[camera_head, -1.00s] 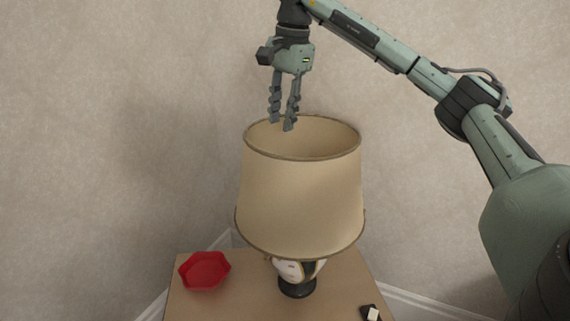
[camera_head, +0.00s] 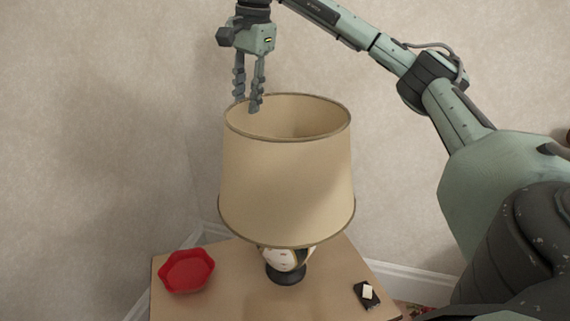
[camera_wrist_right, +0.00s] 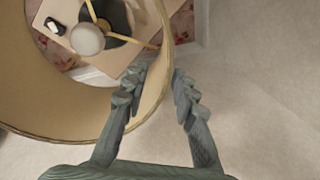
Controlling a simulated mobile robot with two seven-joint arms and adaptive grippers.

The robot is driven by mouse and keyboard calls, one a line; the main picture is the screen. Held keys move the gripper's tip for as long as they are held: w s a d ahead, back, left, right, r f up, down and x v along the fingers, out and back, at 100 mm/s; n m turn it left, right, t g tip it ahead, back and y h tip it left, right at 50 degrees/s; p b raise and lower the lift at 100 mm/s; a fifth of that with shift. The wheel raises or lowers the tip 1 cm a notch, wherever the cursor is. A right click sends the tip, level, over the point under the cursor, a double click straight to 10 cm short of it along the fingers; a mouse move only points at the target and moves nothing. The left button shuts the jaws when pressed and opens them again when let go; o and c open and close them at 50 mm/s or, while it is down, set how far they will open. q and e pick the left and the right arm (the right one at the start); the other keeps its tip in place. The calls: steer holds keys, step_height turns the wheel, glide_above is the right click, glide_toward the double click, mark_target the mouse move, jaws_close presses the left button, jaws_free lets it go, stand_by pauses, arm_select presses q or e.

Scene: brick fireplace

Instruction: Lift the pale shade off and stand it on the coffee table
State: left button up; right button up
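The pale shade (camera_head: 285,185) is a tan, open-topped cone with dark trim, upright on a lamp. The lamp's white, black and gold base (camera_head: 286,268) stands on a small wooden table (camera_head: 228,290). My right gripper (camera_head: 248,105) points down at the shade's back-left top rim. In the wrist view the right gripper (camera_wrist_right: 155,92) is open. One finger is inside the shade (camera_wrist_right: 60,115) and the other outside, with the wall between them. The bulb (camera_wrist_right: 87,40) and gold struts show inside. My left gripper is out of view. I cannot identify a coffee table.
A red bowl (camera_head: 187,270) sits on the left of the wooden table. A small black item with a white block (camera_head: 367,293) lies at its right. Plain walls (camera_head: 120,90) stand close behind, with a white baseboard. A patterned rug (camera_wrist_right: 183,24) shows beyond the tabletop.

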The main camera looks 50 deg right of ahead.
mark_target(243, 127)
steer(key=shift+w+a+f, duration=0.1)
steer(key=shift+w+f, duration=0.2)
steer(key=shift+f, duration=0.95)
steer(key=shift+w+a+f, duration=0.1)
steer(key=shift+w+f, duration=0.2)
steer(key=shift+f, duration=1)
steer(key=shift+w+f, duration=0.3)
steer(key=shift+f, duration=0.95)
jaws_close()
